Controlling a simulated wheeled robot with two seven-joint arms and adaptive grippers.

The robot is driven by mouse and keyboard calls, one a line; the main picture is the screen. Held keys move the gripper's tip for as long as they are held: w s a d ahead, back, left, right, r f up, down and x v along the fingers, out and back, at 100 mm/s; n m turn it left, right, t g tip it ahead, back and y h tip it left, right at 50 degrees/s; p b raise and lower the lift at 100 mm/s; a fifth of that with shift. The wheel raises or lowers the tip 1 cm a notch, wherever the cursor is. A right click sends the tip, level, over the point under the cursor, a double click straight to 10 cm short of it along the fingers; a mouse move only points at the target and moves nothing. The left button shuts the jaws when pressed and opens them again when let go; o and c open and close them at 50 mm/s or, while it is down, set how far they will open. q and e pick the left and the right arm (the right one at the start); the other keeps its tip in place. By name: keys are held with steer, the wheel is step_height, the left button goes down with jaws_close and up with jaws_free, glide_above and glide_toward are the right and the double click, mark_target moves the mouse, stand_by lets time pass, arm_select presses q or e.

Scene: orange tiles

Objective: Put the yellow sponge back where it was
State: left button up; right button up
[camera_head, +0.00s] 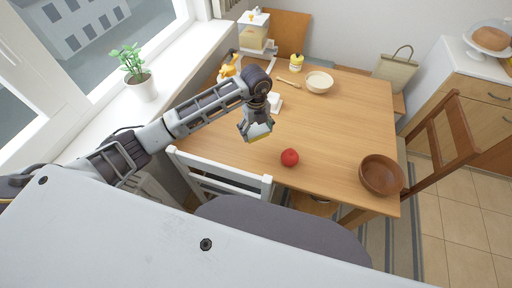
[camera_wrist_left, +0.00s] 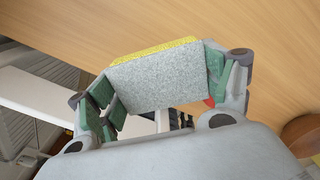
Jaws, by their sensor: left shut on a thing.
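My left gripper (camera_head: 257,130) is shut on the yellow sponge (camera_wrist_left: 155,82), with one finger at each side edge. In the left wrist view the sponge shows a pale grey face and a thin yellow layer along its upper edge. In the head view the sponge shows only as a small patch between the fingers. It appears above the near left part of the wooden table (camera_head: 335,125); how high, I cannot tell. My right gripper is not in view.
A red apple (camera_head: 290,157) and a brown bowl (camera_head: 381,175) are near the table's front edge. A cream bowl (camera_head: 319,82), a wooden utensil (camera_head: 289,82) and a small white object (camera_head: 274,103) are farther back. A white chair (camera_head: 222,178) stands in front. The table's middle is clear.

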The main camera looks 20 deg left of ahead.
arm_select(q)
glide_above(256, 149)
steer(key=shift+f, duration=3)
steer(key=shift+f+p, duration=0.3)
steer(key=shift+f, duration=1.55)
steer(key=shift+f, duration=0.1)
steer(key=o, duration=1)
steer(key=shift+c, duration=0.2)
steer(key=shift+r+b, duration=0.45)
steer(key=shift+r, duration=5.65)
